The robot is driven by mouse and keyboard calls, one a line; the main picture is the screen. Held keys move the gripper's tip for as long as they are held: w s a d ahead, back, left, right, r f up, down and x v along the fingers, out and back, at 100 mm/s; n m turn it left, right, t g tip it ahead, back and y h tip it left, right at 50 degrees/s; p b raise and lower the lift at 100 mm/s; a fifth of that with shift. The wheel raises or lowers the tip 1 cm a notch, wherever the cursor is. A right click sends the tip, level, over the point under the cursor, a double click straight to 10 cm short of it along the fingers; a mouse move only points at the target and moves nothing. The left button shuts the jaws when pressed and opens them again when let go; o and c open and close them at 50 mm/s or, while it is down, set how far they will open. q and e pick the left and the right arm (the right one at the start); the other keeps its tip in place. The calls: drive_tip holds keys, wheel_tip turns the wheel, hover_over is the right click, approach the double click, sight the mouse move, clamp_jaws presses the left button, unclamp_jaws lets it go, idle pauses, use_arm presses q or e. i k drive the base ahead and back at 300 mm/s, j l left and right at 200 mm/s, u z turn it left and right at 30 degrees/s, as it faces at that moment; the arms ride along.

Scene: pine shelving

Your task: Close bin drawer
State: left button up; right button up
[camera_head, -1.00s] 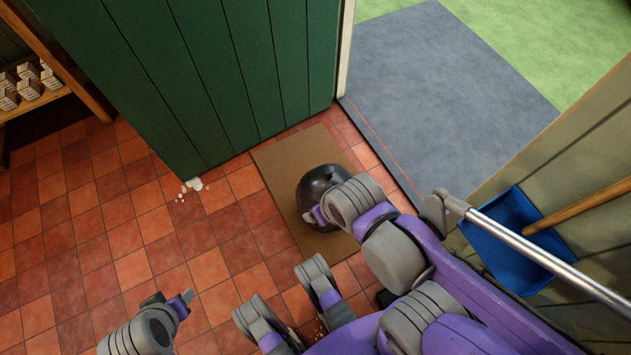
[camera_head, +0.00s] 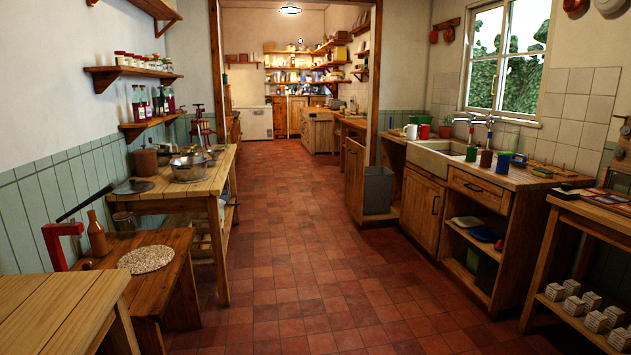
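The bin drawer stands pulled out from the right-hand counter, past the sink, in the head view. Its wooden front panel (camera_head: 354,180) faces left, into the aisle. A grey bin (camera_head: 378,191) sits behind the panel, between it and the counter. The inside of the bin is hard to make out from here. Neither of my grippers is in view, so whether they are open or shut does not show.
A red tiled floor (camera_head: 290,230) runs clear down the middle. A sink cabinet (camera_head: 424,207) and an open-shelved counter (camera_head: 482,230) line the right. Wooden tables (camera_head: 185,193) and a low bench (camera_head: 170,265) stand on the left. A side table (camera_head: 556,250) is at right front.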

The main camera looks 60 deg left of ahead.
sight(368, 189)
drive_tip(key=u, duration=1.55)
